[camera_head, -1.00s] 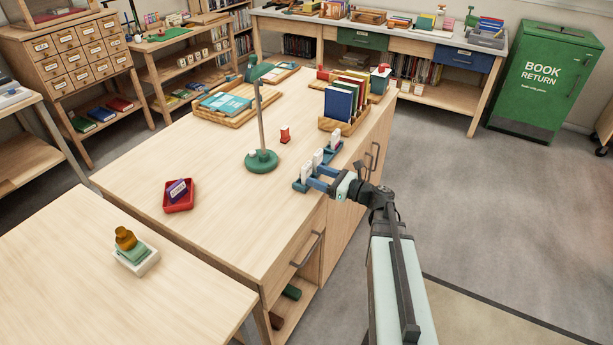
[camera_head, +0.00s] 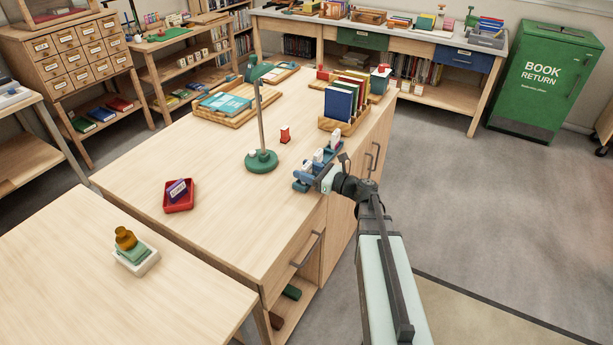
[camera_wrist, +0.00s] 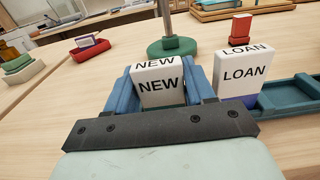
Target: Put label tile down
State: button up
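A white label tile marked NEW (camera_wrist: 158,84), with a green lower part, stands upright between the blue fingers of my gripper (camera_wrist: 160,92). The fingers lie against both its sides. In the head view my gripper (camera_head: 316,177) is at the front of the blue tile rack (camera_head: 299,186), near the table's right edge. A second white tile marked LOAN (camera_wrist: 243,72), with a purple base, stands in the rack to the right of the NEW tile. The rack also shows in the wrist view (camera_wrist: 290,97). My gripper hides the NEW tile's foot, so I cannot tell whether it touches the rack.
A green round lamp base (camera_head: 261,161) with a post stands left of the rack. A small red block (camera_head: 285,134) and a wooden book holder (camera_head: 345,124) are behind it. A red tray (camera_head: 178,196) lies further left.

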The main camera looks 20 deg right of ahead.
aim_at(306, 164)
jog(key=c, duration=0.4)
jog(key=shift+r, duration=4.95)
jog(key=shift+a+r, duration=0.1)
